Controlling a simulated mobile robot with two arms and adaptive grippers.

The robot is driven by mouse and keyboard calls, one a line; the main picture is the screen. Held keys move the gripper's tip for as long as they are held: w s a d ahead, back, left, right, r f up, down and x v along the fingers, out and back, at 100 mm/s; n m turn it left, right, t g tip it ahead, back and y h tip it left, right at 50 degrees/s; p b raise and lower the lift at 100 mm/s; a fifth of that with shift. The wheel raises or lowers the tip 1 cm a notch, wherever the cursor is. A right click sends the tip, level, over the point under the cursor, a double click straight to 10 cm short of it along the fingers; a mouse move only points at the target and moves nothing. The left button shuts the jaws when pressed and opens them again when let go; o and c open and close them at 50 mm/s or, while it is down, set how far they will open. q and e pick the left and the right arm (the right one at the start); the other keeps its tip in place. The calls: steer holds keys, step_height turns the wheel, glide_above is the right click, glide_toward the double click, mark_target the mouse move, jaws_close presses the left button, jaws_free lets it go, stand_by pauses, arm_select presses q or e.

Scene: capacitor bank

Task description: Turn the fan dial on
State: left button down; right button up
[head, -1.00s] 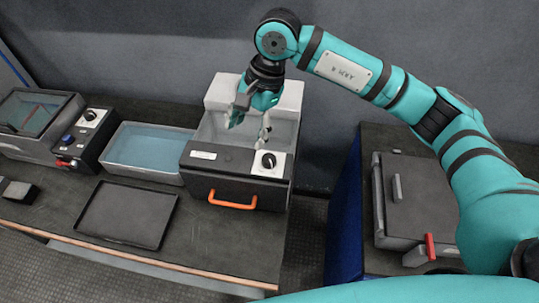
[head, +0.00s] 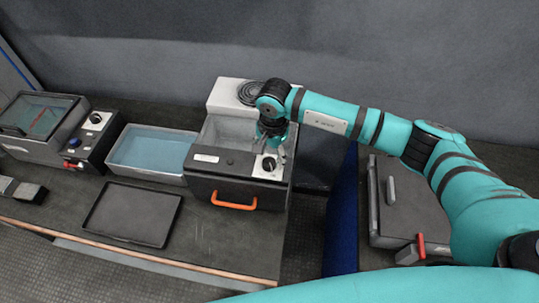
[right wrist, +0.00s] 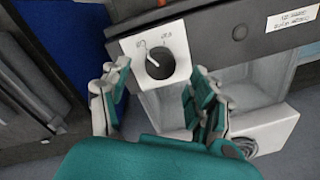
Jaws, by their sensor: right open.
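The dial (head: 268,164) is a black knob on a white plate at the front right of the black and grey box with an orange handle. In the right wrist view the dial (right wrist: 160,63) carries a white pointer line towards the left of two small marks, too small to read surely. My right gripper (head: 273,151) is just above the dial, fingers open. In the right wrist view its two fingers (right wrist: 161,72) stand either side of the dial, with space between. Contact is not visible. My left gripper is not in view.
A round fan grille (head: 250,92) sits on the white block behind. A blue bath (head: 152,148), an empty black tray (head: 134,211) and another box with a dial (head: 96,119) lie to the left. A grey lidded case (head: 408,197) stands right, past a floor gap.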

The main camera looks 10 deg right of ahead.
mark_target(269, 162)
steer(key=shift+w+f, duration=0.1)
steer(key=shift+f, duration=1.55)
steer(key=c, duration=1.1)
